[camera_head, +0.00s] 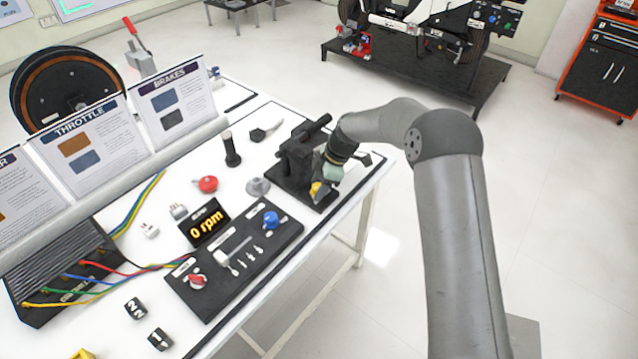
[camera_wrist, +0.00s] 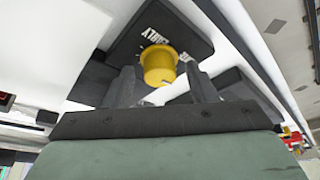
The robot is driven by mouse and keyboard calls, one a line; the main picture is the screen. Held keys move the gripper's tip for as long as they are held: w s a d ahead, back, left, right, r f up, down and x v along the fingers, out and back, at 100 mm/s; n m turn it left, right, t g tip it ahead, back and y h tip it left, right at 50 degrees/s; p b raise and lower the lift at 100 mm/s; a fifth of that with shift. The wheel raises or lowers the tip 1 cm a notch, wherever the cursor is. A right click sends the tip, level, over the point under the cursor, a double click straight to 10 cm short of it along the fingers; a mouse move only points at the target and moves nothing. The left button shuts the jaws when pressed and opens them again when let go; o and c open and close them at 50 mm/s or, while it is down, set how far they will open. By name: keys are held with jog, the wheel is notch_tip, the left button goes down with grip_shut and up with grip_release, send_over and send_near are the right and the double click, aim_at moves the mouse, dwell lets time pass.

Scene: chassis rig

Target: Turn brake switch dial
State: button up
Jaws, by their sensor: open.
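A yellow dial (camera_wrist: 159,65) sits on a black plate (camera_wrist: 190,38) with partly legible white lettering. In the head view the yellow dial (camera_head: 317,189) is at the near end of a black block-like unit (camera_head: 296,165) at the table's right edge. My gripper (camera_wrist: 163,75) is open, with one finger on each side of the yellow dial; I cannot tell whether they touch it. In the head view my gripper (camera_head: 326,178) is tilted down beside the unit and hides part of it. No label I can read names the brake switch.
A black panel (camera_head: 240,262) holds a red dial (camera_head: 197,281), a blue knob (camera_head: 270,219) and small switches. A display (camera_head: 206,227) reads 0 rpm. A red button (camera_head: 207,184) and a dark upright handle (camera_head: 231,150) stand nearby.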

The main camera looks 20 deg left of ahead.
jog(key=c, duration=1)
jog(key=b, duration=0.1)
jog(key=m+b, duration=0.1)
jog(key=b, duration=0.1)
jog(key=shift+f+m+t, duration=0.25)
jog(key=shift+m+t, duration=0.05)
jog(key=shift+r+m+b, duration=0.25)
jog(key=shift+m+b, duration=0.15)
jog(key=shift+m, duration=0.2)
jog(key=o, duration=1)
jog(key=b+v, duration=0.1)
jog(key=v, duration=1.6)
jog(key=shift+s+d+r, duration=0.2)
jog(key=shift+s+d, duration=0.05)
jog(key=shift+s, duration=0.05)
